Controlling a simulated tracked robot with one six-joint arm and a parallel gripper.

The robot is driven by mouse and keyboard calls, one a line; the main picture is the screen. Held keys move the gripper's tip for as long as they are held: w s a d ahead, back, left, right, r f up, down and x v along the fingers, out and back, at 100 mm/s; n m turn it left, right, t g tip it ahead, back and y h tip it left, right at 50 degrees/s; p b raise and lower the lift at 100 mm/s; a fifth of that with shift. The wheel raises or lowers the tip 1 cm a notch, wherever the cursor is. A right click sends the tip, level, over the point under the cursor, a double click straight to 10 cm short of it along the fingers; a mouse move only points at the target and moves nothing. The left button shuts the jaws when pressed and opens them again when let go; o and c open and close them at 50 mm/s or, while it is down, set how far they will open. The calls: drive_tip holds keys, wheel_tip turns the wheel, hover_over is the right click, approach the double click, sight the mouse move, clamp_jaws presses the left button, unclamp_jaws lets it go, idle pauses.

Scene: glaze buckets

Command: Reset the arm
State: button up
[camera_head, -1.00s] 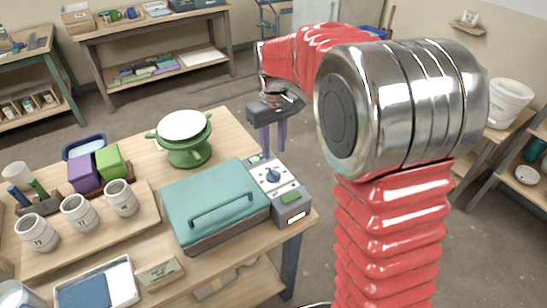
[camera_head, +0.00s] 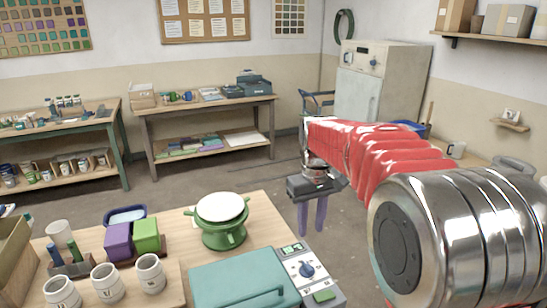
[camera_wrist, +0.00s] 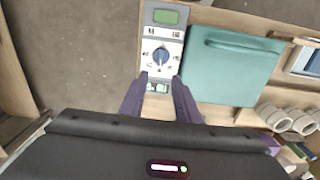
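My gripper (camera_head: 311,232) hangs at the end of my red arm with its two purple fingers pointing down, beyond the far right corner of the table in the head view. In the wrist view my gripper's fingertips (camera_wrist: 160,80) stand apart with nothing held between them. The grey control box (camera_wrist: 162,55) with its blue dial shows past and between the fingers. It also shows in the head view (camera_head: 318,283), nearer to me than the fingers. I see no contact between them.
The teal-lidded box (camera_head: 240,282) adjoins the control box. A green stand with a white disc (camera_head: 222,207), purple (camera_head: 118,241) and green (camera_head: 147,234) blocks and white cups (camera_head: 150,273) are on the table (camera_head: 262,222). Open floor (camera_head: 255,180) lies beyond.

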drive_tip(key=s+r+m+t, duration=0.1)
drive_tip(key=s+m+t, duration=0.2)
drive_tip(key=s, duration=2.3)
drive_tip(key=shift+s+d+r+t, duration=0.2)
drive_tip(key=shift+d+r+t, duration=0.2)
drive_tip(key=shift+t, duration=0.8)
